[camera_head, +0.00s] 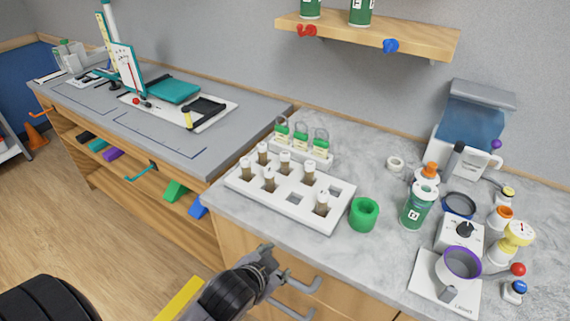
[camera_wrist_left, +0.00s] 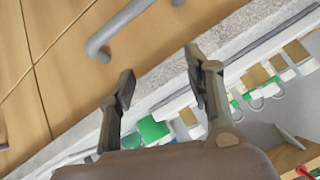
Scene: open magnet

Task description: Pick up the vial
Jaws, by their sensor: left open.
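Several brown vials with pale caps stand upright in a white rack (camera_head: 254,196) on the marble counter. One vial (camera_head: 322,203) stands alone near the rack's right front corner; another vial (camera_head: 269,179) is in the front row at left. My left gripper (camera_head: 276,268) is below and in front of the rack, before the drawer fronts, apart from the vials. In the left wrist view the left gripper (camera_wrist_left: 160,88) is open with nothing between its fingers. Tan and green items show beyond the fingers there; I cannot tell which are vials. My right gripper is not in view.
A green cup (camera_head: 364,214) stands just right of the rack. Small green-topped items (camera_head: 300,138) stand behind it. A green-labelled bottle (camera_head: 416,206) and a device with a purple ring (camera_head: 462,263) are farther right. Drawer handles (camera_head: 303,283) stick out near my left gripper.

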